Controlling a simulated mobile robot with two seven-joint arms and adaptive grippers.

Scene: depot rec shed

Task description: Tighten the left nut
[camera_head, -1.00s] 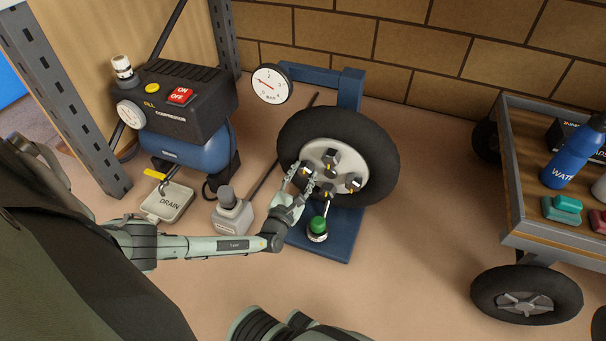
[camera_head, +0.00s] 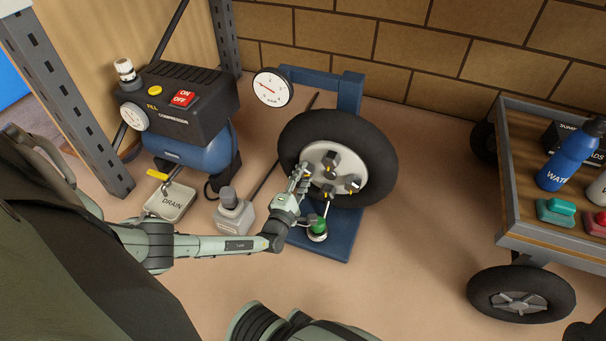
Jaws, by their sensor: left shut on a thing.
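A black tyre on a grey hub (camera_head: 372,165) stands on a blue stand (camera_head: 338,245). The hub carries dark nuts with yellow marks: a top nut (camera_head: 331,160), a right nut (camera_head: 352,184) and a bottom nut (camera_head: 328,191). My left gripper (camera_head: 303,173) reaches in from the left and is shut on the left nut, which its fingers almost wholly hide. I cannot tell the nut's turn or seating. My right gripper is not in view.
A green-topped item (camera_head: 318,229) stands on the stand just below the gripper. A cart (camera_head: 550,239) stands at right, with free floor between.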

